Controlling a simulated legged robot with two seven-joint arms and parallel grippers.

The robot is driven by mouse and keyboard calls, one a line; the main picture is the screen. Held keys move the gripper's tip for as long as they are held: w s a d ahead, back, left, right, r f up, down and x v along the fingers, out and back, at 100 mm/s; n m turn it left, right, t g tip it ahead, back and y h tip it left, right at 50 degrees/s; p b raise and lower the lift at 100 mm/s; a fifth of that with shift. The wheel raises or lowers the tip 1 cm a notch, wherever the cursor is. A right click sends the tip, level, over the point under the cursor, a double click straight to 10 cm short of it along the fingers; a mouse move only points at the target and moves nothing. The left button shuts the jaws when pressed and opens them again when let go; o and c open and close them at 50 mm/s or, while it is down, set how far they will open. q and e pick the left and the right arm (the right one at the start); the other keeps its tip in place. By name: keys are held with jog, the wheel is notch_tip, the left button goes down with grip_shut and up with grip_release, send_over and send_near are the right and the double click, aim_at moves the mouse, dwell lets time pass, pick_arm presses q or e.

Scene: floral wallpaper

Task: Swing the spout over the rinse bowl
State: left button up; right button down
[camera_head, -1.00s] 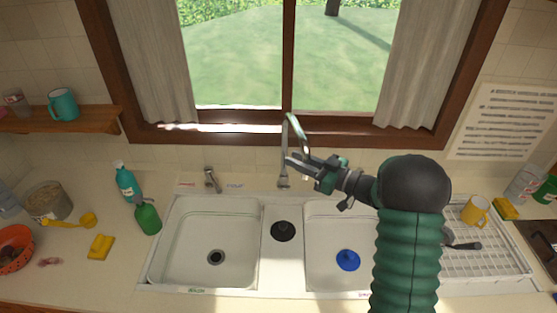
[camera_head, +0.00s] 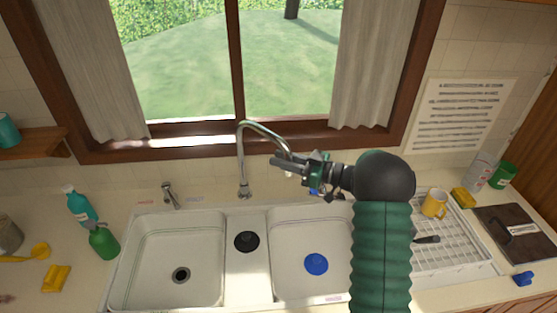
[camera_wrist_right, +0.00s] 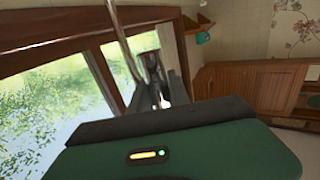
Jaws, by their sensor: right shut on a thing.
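The chrome gooseneck spout (camera_head: 242,165) rises behind the strip between the two sink bowls and arcs to the right. My right gripper (camera_head: 284,163) is shut on the spout near its outer end; the jaws hide part of the tip. The wrist view shows the right gripper (camera_wrist_right: 155,85) with the spout's metal tube (camera_wrist_right: 122,40) at its fingers. The spout's end appears above the back left part of the right bowl (camera_head: 290,235). The left bowl (camera_head: 160,250) is empty. Which bowl is the rinse bowl I cannot read from the labels. My left gripper is not in view.
A tap lever (camera_head: 169,195) stands behind the left bowl. A black plug (camera_head: 246,241) lies between the bowls, a blue one (camera_head: 316,264) in the right bowl. Bottles (camera_head: 103,241) stand left. A draining rack (camera_head: 450,250) with a yellow mug (camera_head: 435,204) lies right.

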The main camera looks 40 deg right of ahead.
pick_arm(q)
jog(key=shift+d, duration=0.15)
pick_arm(e)
jog(key=shift+s+d+f, duration=0.1)
jog(key=shift+d+f, duration=0.05)
jog(key=shift+d, duration=0.15)
jog(key=c, duration=1.6)
grip_release()
jog(key=shift+o, duration=1.4)
jog(key=shift+s, duration=0.2)
jog(key=shift+o, duration=0.4)
jog(key=shift+s+r, duration=0.15)
jog(key=shift+r, duration=0.1)
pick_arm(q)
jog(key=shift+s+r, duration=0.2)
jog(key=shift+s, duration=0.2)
pick_arm(e)
jog(key=shift+f, duration=0.1)
jog(key=shift+d+f, duration=0.1)
jog(key=shift+d, duration=0.05)
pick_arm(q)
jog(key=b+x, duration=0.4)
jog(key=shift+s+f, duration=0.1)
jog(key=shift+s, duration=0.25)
pick_arm(e)
jog(key=v, duration=1.6)
jog(key=shift+s, duration=0.3)
